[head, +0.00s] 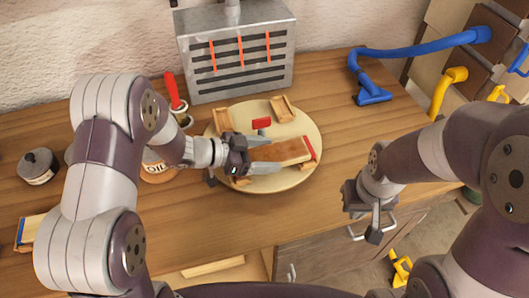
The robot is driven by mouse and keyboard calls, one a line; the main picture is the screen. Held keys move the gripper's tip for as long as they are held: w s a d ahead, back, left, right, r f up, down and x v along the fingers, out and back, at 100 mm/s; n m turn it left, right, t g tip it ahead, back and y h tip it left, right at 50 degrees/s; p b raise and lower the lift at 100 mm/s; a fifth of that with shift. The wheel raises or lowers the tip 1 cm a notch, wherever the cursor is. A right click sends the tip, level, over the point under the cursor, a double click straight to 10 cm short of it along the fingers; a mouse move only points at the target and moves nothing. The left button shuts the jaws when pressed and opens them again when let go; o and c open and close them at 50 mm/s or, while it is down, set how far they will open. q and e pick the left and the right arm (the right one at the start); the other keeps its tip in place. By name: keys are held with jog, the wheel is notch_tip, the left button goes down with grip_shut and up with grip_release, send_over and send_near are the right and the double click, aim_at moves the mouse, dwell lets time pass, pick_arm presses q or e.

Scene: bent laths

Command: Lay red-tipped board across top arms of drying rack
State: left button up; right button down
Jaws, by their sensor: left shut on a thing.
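The red-tipped board (280,152) is a brown wooden piece with a red strip at its right end. My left gripper (272,153) is shut on its left part, one finger on each side, over a round pale wooden disc (306,122). I cannot tell if the board touches what is under it. Small wooden pieces (283,109) and a red block (261,123) show on the disc around it. I cannot make out for sure which of these is the drying rack. My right gripper (373,232) hangs by the bench's front edge; its fingers overlap in view.
A grey metal box with slots (238,75) stands behind the disc. A blue hose (415,55) lies at the back right. The bench right of the disc is clear.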

pick_arm(q)
jog(key=shift+f, duration=0.15)
jog(key=o, duration=1.3)
